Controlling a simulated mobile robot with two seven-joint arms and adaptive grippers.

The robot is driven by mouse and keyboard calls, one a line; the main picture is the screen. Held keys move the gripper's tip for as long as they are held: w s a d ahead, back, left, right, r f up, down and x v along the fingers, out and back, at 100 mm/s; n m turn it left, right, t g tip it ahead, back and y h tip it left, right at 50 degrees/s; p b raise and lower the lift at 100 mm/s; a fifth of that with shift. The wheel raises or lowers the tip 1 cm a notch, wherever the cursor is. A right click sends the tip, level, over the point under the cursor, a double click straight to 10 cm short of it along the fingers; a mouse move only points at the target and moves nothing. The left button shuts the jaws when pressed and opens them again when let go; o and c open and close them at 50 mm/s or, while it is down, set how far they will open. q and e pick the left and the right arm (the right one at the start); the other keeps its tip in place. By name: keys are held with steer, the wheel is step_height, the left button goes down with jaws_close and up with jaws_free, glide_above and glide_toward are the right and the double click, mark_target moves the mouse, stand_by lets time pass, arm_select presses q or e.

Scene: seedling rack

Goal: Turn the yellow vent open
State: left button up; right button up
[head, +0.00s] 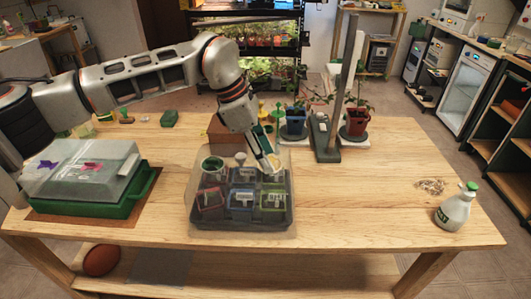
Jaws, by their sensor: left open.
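A clear lidded seedling tray (240,225) stands at the front middle of the table. Pots with red, blue and green colours show through its clear cover. A green round piece (212,164) and a pale knob (240,158) are on top. My left gripper (271,166) reaches down from the upper left to the top right of the cover. It is open. A small yellowish part shows at its fingertips, which may be the yellow vent (278,170); the gripper hides most of it. I cannot tell whether they touch. My right gripper is not in view.
A green crate with a pale lid (80,170) stands at left. Behind the tray are a brown box (222,134), a blue pot (293,124), a red pot (356,122) and a grey upright stand (322,138).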

arm_select(q)
steer(key=shift+c, duration=0.3)
steer(key=c, duration=1)
steer(key=shift+c, duration=0.2)
